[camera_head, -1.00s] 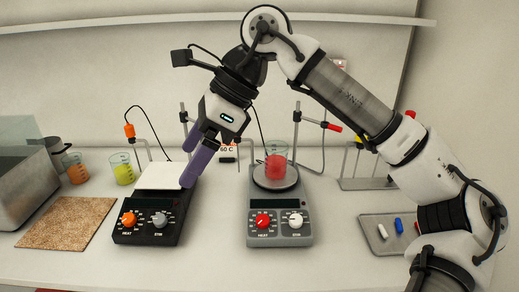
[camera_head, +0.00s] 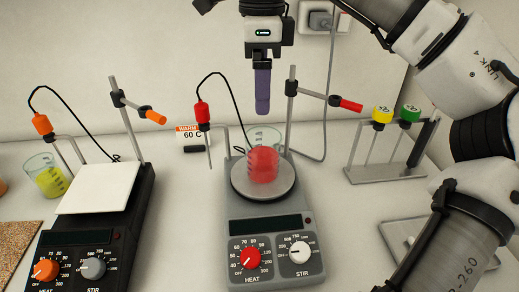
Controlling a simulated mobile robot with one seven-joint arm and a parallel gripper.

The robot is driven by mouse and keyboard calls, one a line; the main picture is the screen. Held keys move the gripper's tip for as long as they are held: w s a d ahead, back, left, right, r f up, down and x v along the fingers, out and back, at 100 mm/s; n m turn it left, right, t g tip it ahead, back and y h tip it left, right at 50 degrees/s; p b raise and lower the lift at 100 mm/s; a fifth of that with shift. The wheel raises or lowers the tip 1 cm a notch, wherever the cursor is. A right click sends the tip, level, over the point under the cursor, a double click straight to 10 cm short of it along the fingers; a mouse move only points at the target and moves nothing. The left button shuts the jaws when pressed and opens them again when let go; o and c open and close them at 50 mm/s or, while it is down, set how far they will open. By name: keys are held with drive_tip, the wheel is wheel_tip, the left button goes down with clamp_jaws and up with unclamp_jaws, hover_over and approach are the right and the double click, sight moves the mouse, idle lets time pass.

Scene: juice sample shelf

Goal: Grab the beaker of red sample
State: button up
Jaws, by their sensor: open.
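The beaker of red sample (camera_head: 263,164) stands upright on the round plate (camera_head: 280,190) of the grey hotplate (camera_head: 238,214), near the middle of the view. It is clear glass with red liquid in it. My gripper (camera_head: 262,108) points down just above and behind the beaker in the picture, and looks apart from it. Its purple fingers are seen edge-on, one in front of the other, so the gap between them is hidden. It is open and holds nothing.
A stand rod with a red-tipped clamp (camera_head: 345,103) rises right behind the beaker; a red probe (camera_head: 202,112) with a cable stands left. A black hotplate (camera_head: 100,200) and yellow beaker (camera_head: 46,178) are left. A rack (camera_head: 385,172) with yellow and green caps is right.

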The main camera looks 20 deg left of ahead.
sight(263, 146)
drive_tip(key=shift+w+d+f+p, duration=0.1)
drive_tip(key=shift+f+p, duration=0.35)
drive_tip(key=shift+f, duration=2.9)
drive_tip(key=shift+w+d+f+p, duration=0.1)
drive_tip(key=shift+f+p, duration=0.3)
drive_tip(key=shift+f, duration=2.95)
drive_tip(key=shift+a, duration=0.1)
drive_tip(key=c, duration=1.2)
